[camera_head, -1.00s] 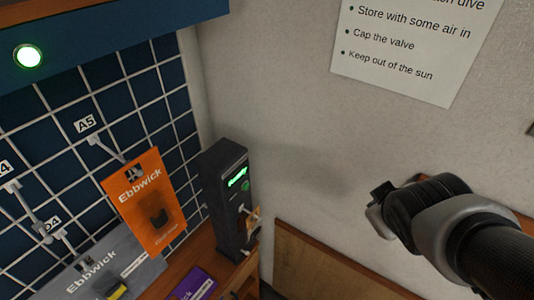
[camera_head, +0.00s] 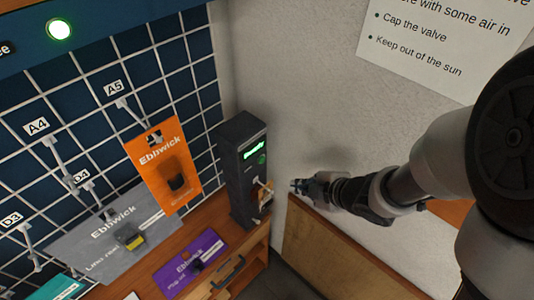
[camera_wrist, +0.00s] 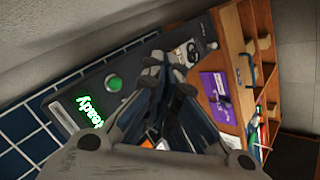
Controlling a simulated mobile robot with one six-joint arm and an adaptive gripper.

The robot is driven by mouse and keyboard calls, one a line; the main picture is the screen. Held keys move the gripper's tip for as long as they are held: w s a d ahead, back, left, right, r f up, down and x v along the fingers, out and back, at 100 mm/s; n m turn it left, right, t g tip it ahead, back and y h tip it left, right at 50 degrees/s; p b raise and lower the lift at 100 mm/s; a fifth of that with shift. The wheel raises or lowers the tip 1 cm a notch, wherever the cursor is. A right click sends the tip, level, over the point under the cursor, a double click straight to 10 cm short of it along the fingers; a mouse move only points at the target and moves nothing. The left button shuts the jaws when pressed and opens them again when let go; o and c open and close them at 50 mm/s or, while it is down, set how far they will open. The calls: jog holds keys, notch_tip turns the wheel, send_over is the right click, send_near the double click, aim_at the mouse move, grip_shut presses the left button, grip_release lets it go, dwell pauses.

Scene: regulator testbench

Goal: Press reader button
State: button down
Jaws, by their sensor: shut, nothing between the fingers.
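The reader (camera_head: 243,170) is a tall dark box standing on the wooden counter against the wall. Its small screen glows green, and a round green button (camera_head: 261,159) sits beside the screen. In the wrist view the button (camera_wrist: 114,83) is a bright green disc next to the lit "Ready" screen (camera_wrist: 84,111). My gripper (camera_head: 297,186) is shut and empty, to the right of the reader and lower than the button, with its tips toward the reader. In the wrist view my fingers (camera_wrist: 156,66) lie over part of the reader's face, right of the button. I cannot tell whether they touch it.
A blue grid panel (camera_head: 75,150) at left holds an orange Ebbwick package (camera_head: 165,168) and a grey one (camera_head: 112,240). A purple package (camera_head: 190,263) lies on the wooden counter (camera_head: 222,246). The wall right of the reader has a paper notice (camera_head: 440,45).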

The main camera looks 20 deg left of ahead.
aim_at(262, 160)
jog(key=shift+a, duration=0.1)
jog(key=w+a, duration=0.3)
jog(key=a, duration=0.5)
jog(key=shift+w, duration=0.2)
dwell(1.4)
jog(key=shift+w+a, duration=0.15)
jog(key=shift+a, duration=0.2)
jog(key=shift+w+a, duration=0.2)
jog(key=shift+a, duration=0.25)
dwell(0.8)
jog(key=shift+d, duration=0.15)
jog(key=shift+s+d, duration=0.35)
jog(key=shift+d, duration=0.35)
